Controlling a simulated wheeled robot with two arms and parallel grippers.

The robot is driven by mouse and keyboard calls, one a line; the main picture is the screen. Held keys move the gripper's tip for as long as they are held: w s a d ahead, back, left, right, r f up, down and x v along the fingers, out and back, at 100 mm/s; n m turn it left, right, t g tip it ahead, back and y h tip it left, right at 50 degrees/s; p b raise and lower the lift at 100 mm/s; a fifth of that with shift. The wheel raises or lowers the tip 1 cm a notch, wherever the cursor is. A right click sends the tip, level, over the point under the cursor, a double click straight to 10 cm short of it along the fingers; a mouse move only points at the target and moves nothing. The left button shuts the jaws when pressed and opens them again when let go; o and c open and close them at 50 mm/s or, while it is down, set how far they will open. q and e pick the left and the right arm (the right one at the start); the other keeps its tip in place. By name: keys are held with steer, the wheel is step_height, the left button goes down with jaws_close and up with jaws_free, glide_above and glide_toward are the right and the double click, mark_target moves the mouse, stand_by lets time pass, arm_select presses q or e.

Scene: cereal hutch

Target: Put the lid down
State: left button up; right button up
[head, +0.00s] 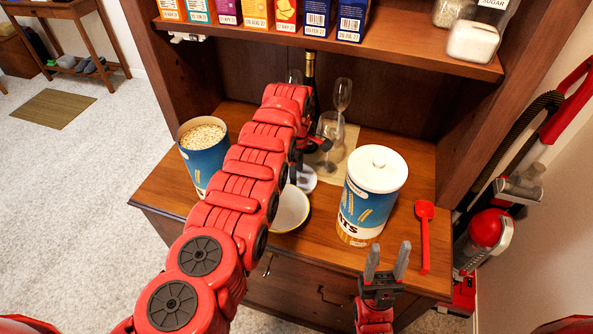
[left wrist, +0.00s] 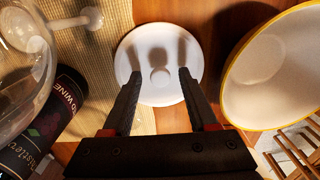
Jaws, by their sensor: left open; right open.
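A white round lid with a knob (left wrist: 160,52) lies beneath my left gripper (left wrist: 159,75), across the edge of the woven mat and the wooden counter. The gripper's fingers are open on either side of the knob, apart from it, and cast shadows on the lid. In the head view the lid (head: 306,181) shows only partly behind my left arm. An open blue canister full of oats (head: 207,158) stands left of that arm. A second oats canister (head: 366,205), with its own white lid on, stands to the right. My right gripper (head: 387,252) is open and empty in front of it.
A white bowl with a yellow rim (head: 290,212) sits close to the lid. A wine bottle (left wrist: 52,112) and glasses (head: 332,128) stand behind on the mat (left wrist: 88,62). A red scoop (head: 425,235) lies at the right. A shelf of boxes (head: 330,45) hangs above.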

arm_select(q)
steer(key=shift+r, duration=0.1)
steer(key=shift+r+p, duration=0.6)
step_height(320, 180, up, 3)
steer(key=shift+f+p, duration=0.1)
steer(key=shift+p, duration=0.35)
step_height(320, 180, up, 8)
steer(key=b, duration=0.1)
steer(key=shift+r+b, duration=0.25)
steer(key=shift+b, duration=0.05)
steer(key=shift+r, duration=0.15)
